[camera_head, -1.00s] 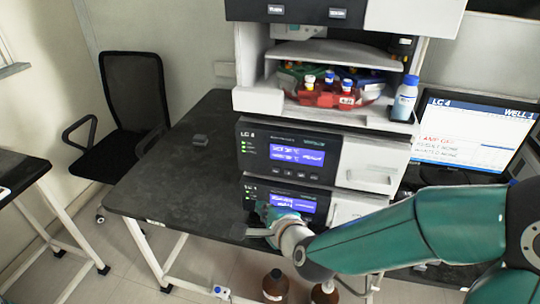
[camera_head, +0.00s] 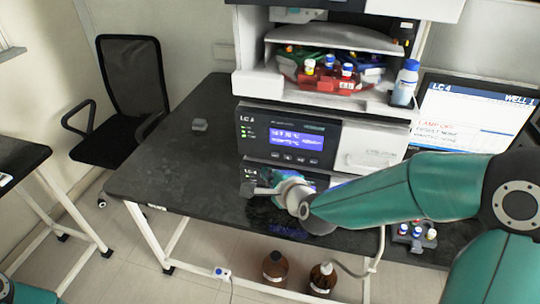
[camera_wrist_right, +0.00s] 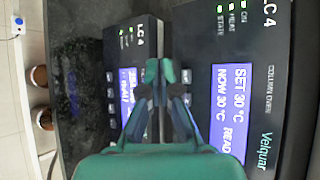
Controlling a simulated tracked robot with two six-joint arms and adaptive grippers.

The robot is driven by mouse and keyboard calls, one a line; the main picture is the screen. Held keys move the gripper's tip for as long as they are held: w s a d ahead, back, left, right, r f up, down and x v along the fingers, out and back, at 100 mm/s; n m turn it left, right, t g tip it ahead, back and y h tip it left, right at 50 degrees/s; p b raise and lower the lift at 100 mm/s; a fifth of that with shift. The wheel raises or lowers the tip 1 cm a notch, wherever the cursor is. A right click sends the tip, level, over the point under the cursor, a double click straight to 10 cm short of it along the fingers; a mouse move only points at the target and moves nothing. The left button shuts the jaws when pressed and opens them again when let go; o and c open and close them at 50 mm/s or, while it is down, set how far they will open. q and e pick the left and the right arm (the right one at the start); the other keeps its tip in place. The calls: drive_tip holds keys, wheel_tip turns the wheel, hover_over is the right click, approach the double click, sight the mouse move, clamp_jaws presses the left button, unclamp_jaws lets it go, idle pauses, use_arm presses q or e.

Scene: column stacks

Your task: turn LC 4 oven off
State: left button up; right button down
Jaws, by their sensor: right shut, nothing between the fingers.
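The LC 4 column oven (camera_head: 290,118) is the upper dark-fronted unit on the bench, with a lit blue display and green lights at its left. In the right wrist view the oven (camera_wrist_right: 254,70) lies on the right, turned sideways; its display reads SET 30 °C, NOW 30 °C, READ. Another LC 4 unit (camera_head: 250,172) sits directly below; its display is mostly hidden by my arm. My right gripper (camera_head: 250,190) is shut and empty in front of this lower unit's left part. In the right wrist view the gripper (camera_wrist_right: 160,72) overlaps the gap between the units; contact cannot be told. My left gripper is out of view.
A shelf above holds red and green trays with vials and a capped bottle (camera_head: 405,84). A monitor (camera_head: 470,118) stands at the right. Brown bottles (camera_head: 276,268) stand on the floor below. The black bench (camera_head: 175,165) is mostly clear at the left.

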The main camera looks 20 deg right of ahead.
sight(267, 156)
drive_tip(key=shift+w+d+b, duration=0.3)
drive_tip(key=shift+w+d, duration=0.2)
drive_tip(key=shift+w, duration=0.3)
drive_tip(key=shift+w+d+b, duration=0.3)
drive_tip(key=shift+w+d, duration=0.2)
drive_tip(key=shift+w, duration=0.25)
drive_tip(key=shift+w+d+b, duration=0.15)
drive_tip(key=shift+d+b, duration=0.05)
drive_tip(key=shift+b, duration=0.15)
drive_tip(key=shift+w, duration=0.1)
drive_tip(key=shift+w+d+b, duration=0.3)
drive_tip(key=shift+w, duration=0.05)
idle(0.8)
drive_tip(key=shift+s+a, duration=0.1)
idle(0.3)
drive_tip(key=shift+s+a, duration=0.4)
drive_tip(key=shift+s, duration=0.25)
